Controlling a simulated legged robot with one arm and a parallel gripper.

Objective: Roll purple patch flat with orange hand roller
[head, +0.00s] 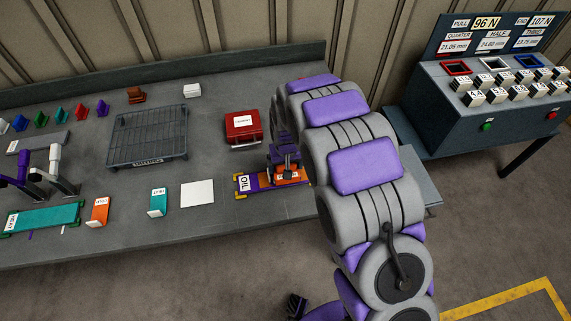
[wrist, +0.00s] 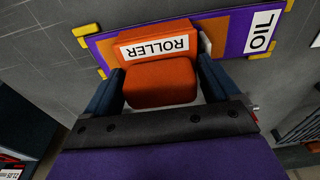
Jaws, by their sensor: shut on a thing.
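The orange hand roller (wrist: 160,80), labelled ROLLER, is between the fingers of my gripper (wrist: 160,88) in the wrist view. My gripper is shut on it. In the head view my gripper (head: 284,158) is low over the bench, with the roller (head: 287,177) below it. The purple patch (wrist: 232,32) lies under and around the roller, with an orange area and a white OIL label at one end. The patch also shows in the head view (head: 258,184). The roller looks to be on or just above it; I cannot tell if they touch. My gripper hides part of both.
Yellow corner marks (wrist: 259,56) frame the patch. A red case (head: 242,128) stands behind it on the bench (head: 230,235). A white sheet (head: 197,194), a teal block (head: 158,202) and a dark rack (head: 147,137) are to the left. A gauge console (head: 495,95) stands at the right.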

